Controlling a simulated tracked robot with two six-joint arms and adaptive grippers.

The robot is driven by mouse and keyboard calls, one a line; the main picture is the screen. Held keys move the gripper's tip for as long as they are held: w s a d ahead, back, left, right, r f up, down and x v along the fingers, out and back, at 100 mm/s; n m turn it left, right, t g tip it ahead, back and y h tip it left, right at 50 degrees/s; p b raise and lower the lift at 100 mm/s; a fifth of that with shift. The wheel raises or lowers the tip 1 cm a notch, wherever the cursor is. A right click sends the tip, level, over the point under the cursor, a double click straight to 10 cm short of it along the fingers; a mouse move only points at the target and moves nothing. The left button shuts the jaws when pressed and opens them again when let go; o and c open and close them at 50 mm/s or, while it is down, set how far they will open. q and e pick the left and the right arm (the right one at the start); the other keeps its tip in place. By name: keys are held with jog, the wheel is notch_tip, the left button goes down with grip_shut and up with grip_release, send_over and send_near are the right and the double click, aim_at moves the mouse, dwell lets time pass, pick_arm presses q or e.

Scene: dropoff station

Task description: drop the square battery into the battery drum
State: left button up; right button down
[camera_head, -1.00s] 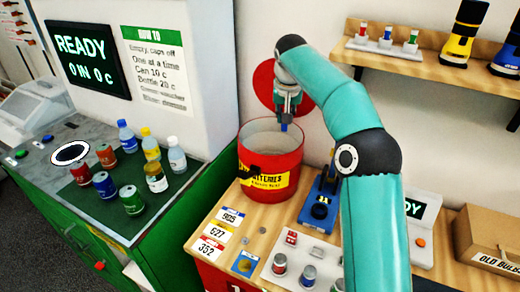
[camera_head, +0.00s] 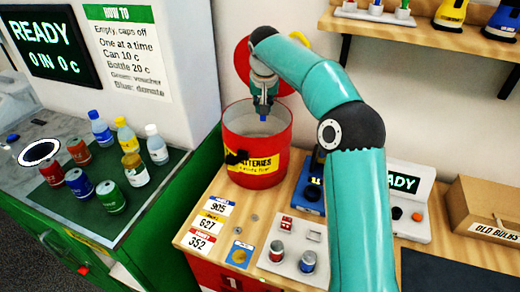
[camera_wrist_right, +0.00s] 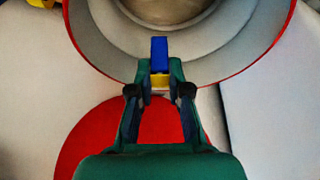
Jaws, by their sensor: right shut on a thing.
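My right gripper (camera_head: 264,108) reaches in from the right of the head view and points down at the mouth of the red battery drum (camera_head: 258,181). It is shut on the square battery (camera_head: 263,118), a small block whose blue end sticks out below the fingers. In the right wrist view the fingers (camera_wrist_right: 159,85) hold the battery (camera_wrist_right: 159,52), blue with a yellow band. There it shows against the drum's grey inside, within the red rim (camera_wrist_right: 285,32). How deep it is in the drum I cannot tell. My left gripper is not in view.
A red disc (camera_head: 242,62) stands behind the drum. A blue device (camera_head: 312,190) stands right of the drum, with a white tray of small cells (camera_head: 296,262) in front. Cans and bottles (camera_head: 108,160) stand on the green counter at left. A shelf (camera_head: 400,22) hangs above right.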

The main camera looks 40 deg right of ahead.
jog(key=c, duration=1)
grip_release()
jog(key=shift+c, duration=0.2)
jog(key=v, duration=1.1)
jog(key=shift+a+r, duration=0.2)
jog(key=shift+r, duration=0.15)
jog(key=shift+s, duration=0.1)
